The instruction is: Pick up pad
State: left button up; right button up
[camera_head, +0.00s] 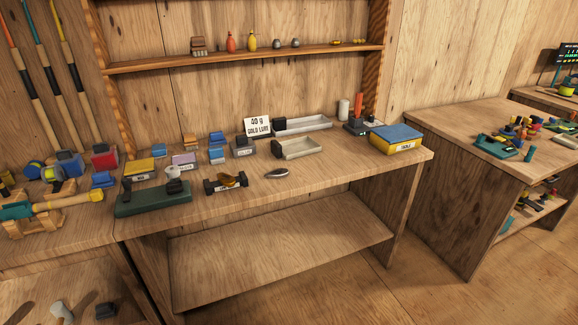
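No item here is clearly marked as the pad, and I cannot tell which one it is. A yellow box with a flat blue top (397,132) and a white label sits at the bench's right end. Several small blue, yellow and purple blocks with labels lie at the back left, among them a yellow one (139,167). Neither of my grippers is in view.
The middle workbench (340,174) has clear wood at its front right. A dark stand with a gold part (226,183) and a silver lure (276,173) lie in front. A shelf (250,56) hangs above.

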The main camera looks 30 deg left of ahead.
aim_at(216, 154)
jog(key=z, duration=0.65)
jog(key=i, duration=1.5)
jog(key=u, duration=1.35)
jog(key=i, duration=0.85)
jog(key=u, duration=0.95)
